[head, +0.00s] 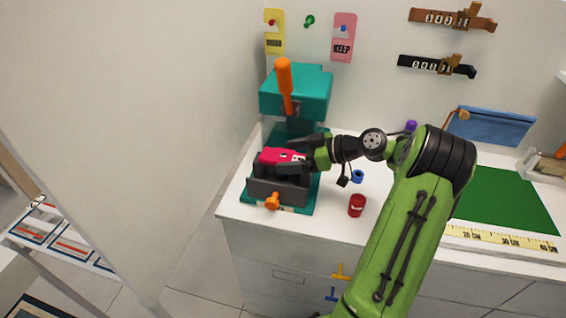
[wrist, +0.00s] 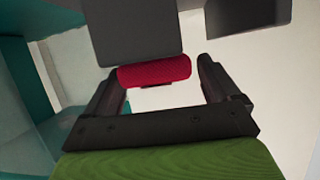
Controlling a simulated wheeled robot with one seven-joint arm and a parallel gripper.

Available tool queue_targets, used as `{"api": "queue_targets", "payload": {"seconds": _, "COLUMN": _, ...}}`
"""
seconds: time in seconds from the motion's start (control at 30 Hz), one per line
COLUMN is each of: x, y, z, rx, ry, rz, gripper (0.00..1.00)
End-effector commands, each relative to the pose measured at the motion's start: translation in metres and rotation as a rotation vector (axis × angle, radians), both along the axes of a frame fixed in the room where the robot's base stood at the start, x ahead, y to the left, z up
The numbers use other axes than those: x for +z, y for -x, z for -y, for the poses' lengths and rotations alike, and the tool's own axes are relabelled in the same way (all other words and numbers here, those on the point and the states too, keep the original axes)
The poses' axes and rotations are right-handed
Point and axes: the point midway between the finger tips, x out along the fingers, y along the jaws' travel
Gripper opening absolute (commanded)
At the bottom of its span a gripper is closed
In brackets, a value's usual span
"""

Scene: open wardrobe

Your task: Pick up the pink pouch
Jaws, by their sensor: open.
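The pink pouch (head: 283,156) sits at the dark grey vise (head: 277,188) on the teal base of a drill press, with small white marks on its top. In the wrist view its deep pink, ribbed side (wrist: 155,70) shows ahead of my gripper, partly hidden by a dark grey block. My gripper (head: 292,157) reaches in from the right, its fingers near the pouch. It also shows in the wrist view (wrist: 160,88), with its fingers apart. I cannot tell whether the fingers touch the pouch.
The teal drill press (head: 297,92) with an orange handle (head: 285,80) rises just behind the pouch. An orange knob (head: 272,201) juts out in front. A red can (head: 357,205) and a blue ring (head: 357,176) stand on the white counter. A green mat (head: 505,195) lies right.

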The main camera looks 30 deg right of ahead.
Motion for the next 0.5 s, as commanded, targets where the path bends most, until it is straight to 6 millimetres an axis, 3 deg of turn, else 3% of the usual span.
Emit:
{"api": "queue_targets", "payload": {"seconds": 0.27, "x": -0.0036, "y": -0.0074, "z": -0.0060, "rx": -0.001, "ry": 0.000, "rz": 0.000, "gripper": 0.89}}
{"api": "queue_targets", "payload": {"seconds": 0.5, "x": -0.0035, "y": -0.0071, "z": -0.0058, "rx": 0.000, "ry": 0.001, "rz": -0.001, "gripper": 0.56}}
